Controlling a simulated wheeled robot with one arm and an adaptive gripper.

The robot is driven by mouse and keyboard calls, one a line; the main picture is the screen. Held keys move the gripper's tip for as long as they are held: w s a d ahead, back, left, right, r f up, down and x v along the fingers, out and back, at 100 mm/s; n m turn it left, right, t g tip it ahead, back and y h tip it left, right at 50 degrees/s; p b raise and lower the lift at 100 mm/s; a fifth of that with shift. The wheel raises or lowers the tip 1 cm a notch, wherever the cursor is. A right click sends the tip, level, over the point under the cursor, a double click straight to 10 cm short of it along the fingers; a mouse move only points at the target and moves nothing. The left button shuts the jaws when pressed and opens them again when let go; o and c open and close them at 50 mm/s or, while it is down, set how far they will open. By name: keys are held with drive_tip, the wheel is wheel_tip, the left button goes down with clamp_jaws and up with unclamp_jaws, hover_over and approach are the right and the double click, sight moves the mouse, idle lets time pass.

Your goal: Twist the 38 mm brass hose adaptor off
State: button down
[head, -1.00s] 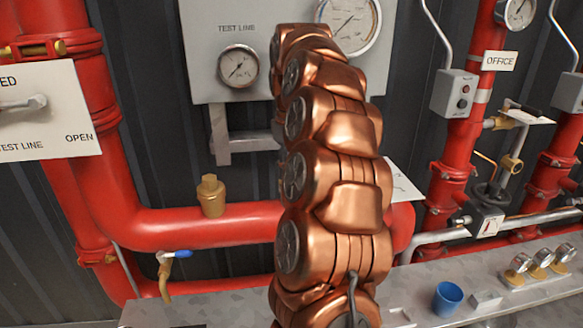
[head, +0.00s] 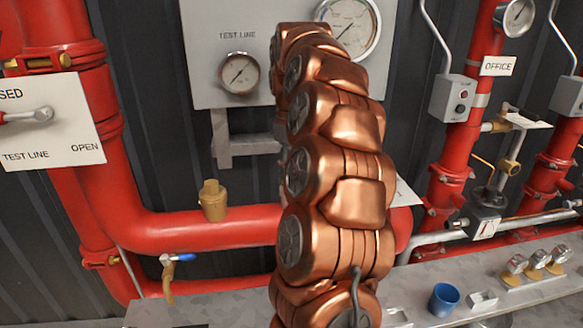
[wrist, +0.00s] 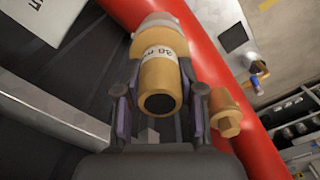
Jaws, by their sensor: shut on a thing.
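The brass hose adaptor (wrist: 174,76) is in the upper middle of the wrist view, with a white band reading "38 m" and a dark round bore facing the camera. Its far end meets a pale metal ring (wrist: 160,22) in front of the red pipe. My gripper (wrist: 160,88) is shut on the adaptor, one finger on each side of it. In the head view my copper-coloured arm hides the gripper and the adaptor.
A brass plug (head: 212,200) stands on the red pipe (head: 215,227); it shows just right of the gripper in the wrist view (wrist: 225,115). A blue-handled tap (head: 170,268) hangs below. A blue cup (head: 443,299) stands on the grey ledge (head: 520,289).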

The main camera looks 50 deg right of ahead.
drive_tip(key=shift+r+p, duration=1.25)
drive_tip(key=shift+r, duration=0.85)
